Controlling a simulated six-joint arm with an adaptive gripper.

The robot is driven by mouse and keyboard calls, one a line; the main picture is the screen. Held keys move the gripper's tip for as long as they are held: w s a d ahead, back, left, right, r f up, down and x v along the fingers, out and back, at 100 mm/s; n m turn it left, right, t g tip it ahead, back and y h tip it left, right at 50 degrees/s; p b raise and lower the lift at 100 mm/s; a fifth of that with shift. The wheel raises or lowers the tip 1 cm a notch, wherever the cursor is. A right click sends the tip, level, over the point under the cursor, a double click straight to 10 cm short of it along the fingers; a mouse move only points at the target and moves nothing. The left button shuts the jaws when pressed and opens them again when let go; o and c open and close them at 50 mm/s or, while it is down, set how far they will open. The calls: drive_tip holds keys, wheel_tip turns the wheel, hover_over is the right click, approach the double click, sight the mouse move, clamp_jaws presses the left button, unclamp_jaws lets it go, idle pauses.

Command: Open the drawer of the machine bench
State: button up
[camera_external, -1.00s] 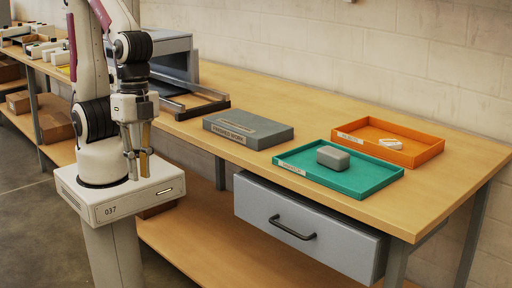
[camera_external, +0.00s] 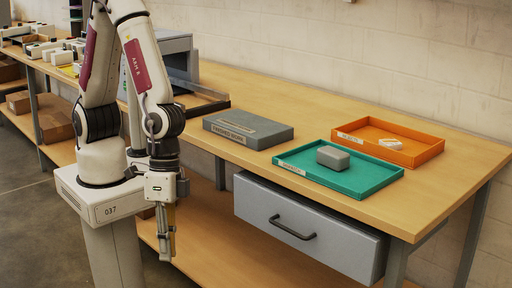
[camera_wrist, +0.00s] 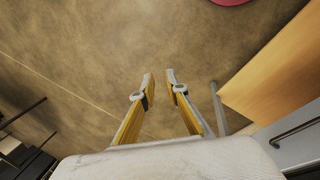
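The grey drawer (camera_external: 345,246) sits closed under the right part of the bench (camera_external: 420,205). Its black bar handle (camera_external: 292,228) is on the front face. In the wrist view the handle (camera_wrist: 298,128) shows at the right edge, beside the wooden lower shelf. My gripper (camera_external: 167,256) hangs pointing down in front of the bench, left of the drawer and apart from the handle. In the wrist view my gripper (camera_wrist: 159,78) has its two yellow fingers apart with floor between them, and it holds nothing.
On the bench top stand a teal tray (camera_external: 375,187) with a grey block (camera_external: 333,157), an orange tray (camera_external: 430,149) with a white item, and a grey box (camera_external: 248,130). A lower shelf (camera_external: 220,240) runs beneath. The floor in front is clear.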

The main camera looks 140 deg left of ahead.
drive_tip(key=w+a+f+n+y, duration=0.1)
drive_tip(key=w+a+f+n, duration=0.1)
drive_tip(key=w+f+n, duration=0.35)
drive_tip(key=n+g+y, duration=0.2)
drive_tip(key=n+y, duration=1.5)
drive_tip(key=n, duration=0.6)
approach(290, 232)
drive_tip(key=a, duration=0.3)
drive_tip(key=shift+d+f, duration=0.1)
drive_tip(key=shift+f, duration=0.1)
drive_tip(key=shift+f, duration=0.1)
drive_tip(key=shift+a+f, duration=0.25)
drive_tip(key=shift+a, duration=1)
drive_tip(key=shift+a+f, duration=0.25)
drive_tip(key=shift+a, duration=1.05)
drive_tip(key=shift+a+f, duration=0.25)
drive_tip(key=shift+a, duration=1)
